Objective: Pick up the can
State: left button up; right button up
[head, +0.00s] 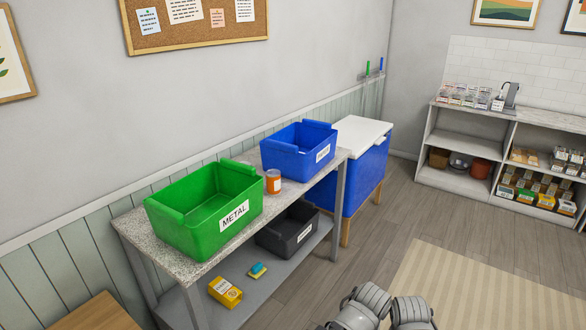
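A small orange can (273,182) with a pale lid stands upright on the speckled grey top of a long table (133,232). It is between a green bin labelled METAL (180,240) and a blue bin with a white label (283,158). The label on the blue bin is too small to read. Grey rounded parts of my own arms show at the bottom edge. No gripper fingers show in this view, and nothing touches the can.
The table's lower shelf holds a dark bin (272,243), a yellow box (225,292) and a sponge (257,270). A blue cabinet with a white top (358,135) stands at the table's far end. Open floor and a beige rug (470,290) lie to the right.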

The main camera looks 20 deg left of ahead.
aim_at(273, 176)
jog(key=i+l+u, duration=0.1)
jog(key=i+u, duration=0.35)
jog(key=i+l+u, duration=0.3)
jog(key=i+u, duration=0.15)
jog(key=i+l+u, duration=0.6)
jog(key=u, duration=0.2)
jog(key=i+l+u, duration=0.15)
jog(key=l+u, duration=0.65)
jog(key=i+l+u, duration=0.1)
jog(key=l+u, duration=0.3)
jog(key=l, duration=0.15)
